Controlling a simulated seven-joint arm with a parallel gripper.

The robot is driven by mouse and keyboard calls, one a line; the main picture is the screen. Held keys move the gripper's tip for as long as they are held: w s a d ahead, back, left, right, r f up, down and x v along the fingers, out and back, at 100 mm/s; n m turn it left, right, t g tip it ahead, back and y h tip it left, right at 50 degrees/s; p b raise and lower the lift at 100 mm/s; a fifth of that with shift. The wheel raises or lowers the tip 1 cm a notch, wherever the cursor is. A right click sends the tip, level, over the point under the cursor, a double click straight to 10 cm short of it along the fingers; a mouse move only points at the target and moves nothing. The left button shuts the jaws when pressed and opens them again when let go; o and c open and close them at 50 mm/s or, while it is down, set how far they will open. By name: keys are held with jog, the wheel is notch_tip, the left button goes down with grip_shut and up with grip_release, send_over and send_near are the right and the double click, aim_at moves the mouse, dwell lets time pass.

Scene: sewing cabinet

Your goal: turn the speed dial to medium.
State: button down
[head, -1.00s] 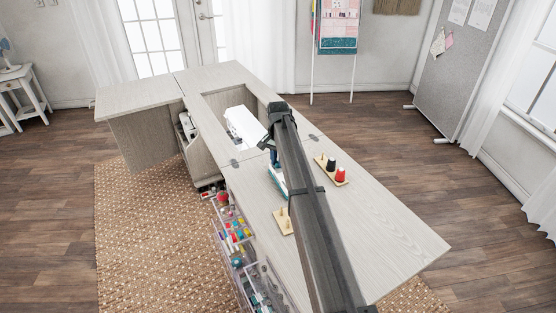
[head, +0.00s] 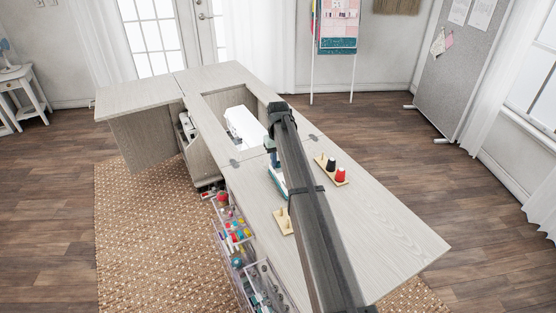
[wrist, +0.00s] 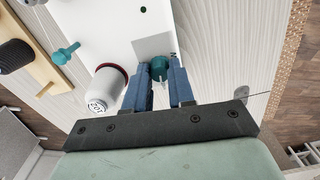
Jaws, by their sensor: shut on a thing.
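In the wrist view a small teal knob (wrist: 160,68), which I take for the speed dial, stands on the white machine top (wrist: 112,28). A grey plate (wrist: 153,46) with a small dark mark lies beside it; I cannot read the mark clearly. My gripper (wrist: 163,72) has its two blue fingers shut on the knob, one on each side. The dial's setting cannot be told. In the head view my arm hides most of the machine; its white and teal edge (head: 277,180) shows left of the arm.
A white cylinder (wrist: 108,88) with a dark red rim stands close to the left finger. A teal peg (wrist: 65,53) sticks up further left. A wooden rack with black and red spools (head: 330,172) stands right of my arm. The cabinet top's right end (head: 400,235) is clear.

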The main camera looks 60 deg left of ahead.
aim_at(278, 162)
jog(key=shift+n, duration=0.6)
jog(key=c, duration=0.9)
grip_release()
jog(key=shift+c, duration=0.2)
jog(key=shift+r, duration=0.1)
notch_tip(278, 162, up, 14)
